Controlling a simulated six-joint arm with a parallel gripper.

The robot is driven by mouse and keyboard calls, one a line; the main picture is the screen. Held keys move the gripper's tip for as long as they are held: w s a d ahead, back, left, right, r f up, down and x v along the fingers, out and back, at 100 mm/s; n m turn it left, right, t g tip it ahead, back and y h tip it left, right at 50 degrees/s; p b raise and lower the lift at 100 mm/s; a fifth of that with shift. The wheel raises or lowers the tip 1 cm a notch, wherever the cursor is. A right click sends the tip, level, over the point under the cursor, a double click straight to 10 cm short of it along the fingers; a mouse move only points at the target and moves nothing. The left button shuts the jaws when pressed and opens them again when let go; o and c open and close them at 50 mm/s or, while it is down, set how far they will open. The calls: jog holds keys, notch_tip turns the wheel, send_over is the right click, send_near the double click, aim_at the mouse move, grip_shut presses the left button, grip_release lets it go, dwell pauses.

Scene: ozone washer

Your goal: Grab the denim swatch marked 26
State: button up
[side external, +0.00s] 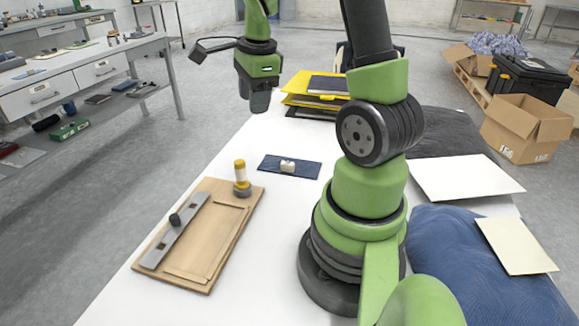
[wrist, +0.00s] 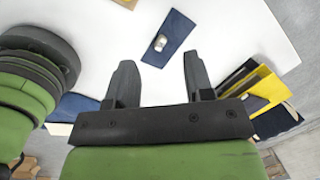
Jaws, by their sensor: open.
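A flat dark blue denim swatch (side external: 308,170) lies on the white table, with a small pale block (side external: 287,166) resting on its middle. No number is legible on the swatch. In the wrist view the swatch (wrist: 177,27) shows beyond the fingertips, with the block (wrist: 160,43) on it. My gripper (side external: 259,107) is raised above the table, behind and left of the swatch in the side view. Its fingers (wrist: 160,64) are spread apart with nothing between them.
A wooden board (side external: 225,240) with a metal bar (side external: 178,230) and a yellow-topped dispenser (side external: 240,175) are left of the swatch. Yellow folders (side external: 300,95) are stacked behind it. A blue denim heap (side external: 450,255) and pale sheets (side external: 465,177) lie to the right. Table around the swatch is clear.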

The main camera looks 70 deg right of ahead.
jog(key=s+d+f+m+g+y, duration=0.15)
jog(key=s+d+f+m, duration=0.25)
jog(key=d+f+m, duration=0.4)
send_over(288, 163)
jog(key=shift+m+h, duration=0.25)
jog(key=shift+m, duration=0.05)
jog(key=f, duration=0.5)
jog(key=shift+w+d+f, duration=0.15)
jog(key=shift+w+f, duration=0.05)
jog(key=shift+w, duration=0.05)
jog(key=f, duration=0.5)
jog(key=shift+s+f, duration=0.2)
jog(key=shift+f, duration=0.2)
grip_shut()
